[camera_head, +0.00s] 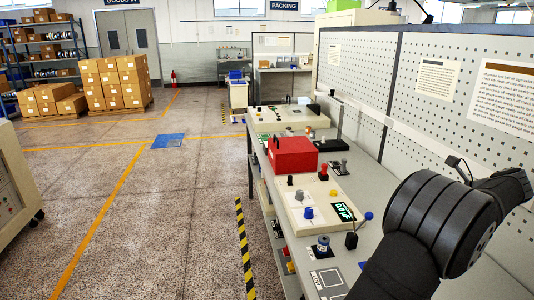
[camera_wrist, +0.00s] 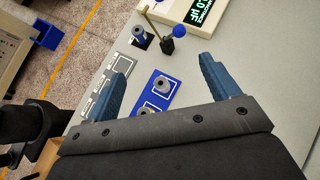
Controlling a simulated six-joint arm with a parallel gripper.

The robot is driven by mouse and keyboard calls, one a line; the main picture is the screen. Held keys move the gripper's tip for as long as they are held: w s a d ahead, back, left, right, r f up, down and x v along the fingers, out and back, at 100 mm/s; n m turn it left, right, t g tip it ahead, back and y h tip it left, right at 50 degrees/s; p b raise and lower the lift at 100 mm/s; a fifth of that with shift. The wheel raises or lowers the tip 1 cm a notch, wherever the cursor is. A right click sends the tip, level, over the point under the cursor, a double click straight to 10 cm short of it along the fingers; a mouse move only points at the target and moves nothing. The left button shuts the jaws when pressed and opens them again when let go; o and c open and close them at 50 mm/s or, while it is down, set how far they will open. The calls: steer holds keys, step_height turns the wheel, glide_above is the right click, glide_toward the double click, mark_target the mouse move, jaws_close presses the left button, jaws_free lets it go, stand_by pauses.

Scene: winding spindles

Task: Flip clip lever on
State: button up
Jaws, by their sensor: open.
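A small lever (camera_head: 351,240) with a blue ball knob stands on a black block beside the display. In the wrist view the blue-knobbed lever (camera_wrist: 170,44) is beyond my fingertips, with a brass-coloured rod beside it. I cannot tell for sure whether this is the clip lever. The fingers are hidden in the head view.
The display (camera_wrist: 200,10) stands at the top of the wrist view, on a cream unit (camera_head: 318,205) with knobs in the head view. A red box (camera_head: 292,155) sits farther back. A pegboard wall (camera_head: 440,80) borders the bench on the right. Bare bench lies right of the lever.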

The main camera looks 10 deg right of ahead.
steer(key=c, duration=0.7)
steer(key=shift+w+a+f+t, duration=0.25)
steer(key=shift+a+t, duration=0.05)
steer(key=shift+t, duration=0.1)
steer(key=c, duration=0.7)
steer(key=w+a+f+n+t, duration=0.2)
steer(key=t, duration=0.1)
steer(key=shift+w+a+f+t, duration=0.1)
steer(key=shift+w+a+t, duration=0.15)
steer(key=shift+a+t, duration=0.05)
jaws_close()
steer(key=s+a+f+t+h, duration=0.2)
steer(key=s+f+t+h, duration=0.1)
steer(key=f+h, duration=0.6)
steer(key=shift+a+f+m+t+h, duration=0.15)
steer(key=shift+a+m+t+h, duration=0.15)
steer(key=shift+h, duration=0.1)
steer(key=shift+s, duration=0.1)
